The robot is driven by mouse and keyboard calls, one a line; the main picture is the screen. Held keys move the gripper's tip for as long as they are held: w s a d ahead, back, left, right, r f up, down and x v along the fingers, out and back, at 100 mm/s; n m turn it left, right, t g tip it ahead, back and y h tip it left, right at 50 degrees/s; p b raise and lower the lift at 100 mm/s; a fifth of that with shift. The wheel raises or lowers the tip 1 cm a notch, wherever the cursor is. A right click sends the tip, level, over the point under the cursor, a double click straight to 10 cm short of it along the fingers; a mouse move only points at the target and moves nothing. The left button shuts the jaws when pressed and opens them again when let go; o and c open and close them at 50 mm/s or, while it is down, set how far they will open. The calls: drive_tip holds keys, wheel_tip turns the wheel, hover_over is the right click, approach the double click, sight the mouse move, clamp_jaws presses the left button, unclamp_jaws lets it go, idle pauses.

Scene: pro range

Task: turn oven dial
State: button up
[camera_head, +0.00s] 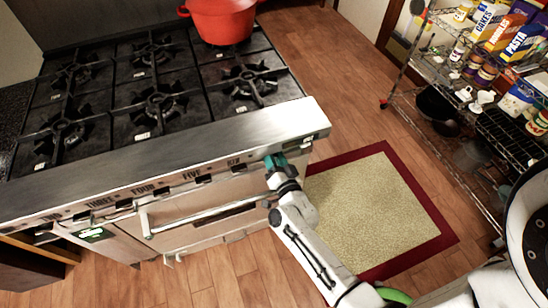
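The oven range (170,130) stands at the left with a steel front edge. Along its front panel runs a row of small dark dials (204,178), with labels such as THREE, FOUR, FIVE and SIX above them. My gripper (275,161) is at the right end of this panel, close to or against the dial area right of the SIX label. Its teal end covers what lies behind it. The fingers are too small to tell whether they are open or shut, or whether they touch a dial.
A red pot (221,20) stands on the back right of the stovetop. The oven door handle (205,216) sticks out below the dials, beside my arm. A red-bordered mat (375,215) lies on the floor. A wire shelf (470,90) with groceries stands at the right.

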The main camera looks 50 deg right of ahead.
drive_tip(key=shift+m, duration=1)
drive_tip(key=o, duration=1.1)
drive_tip(key=shift+c, duration=0.2)
drive_tip(key=b+v, duration=0.2)
drive_tip(key=v, duration=0.8)
drive_tip(key=shift+s+a, duration=0.25)
drive_tip(key=shift+s, duration=0.1)
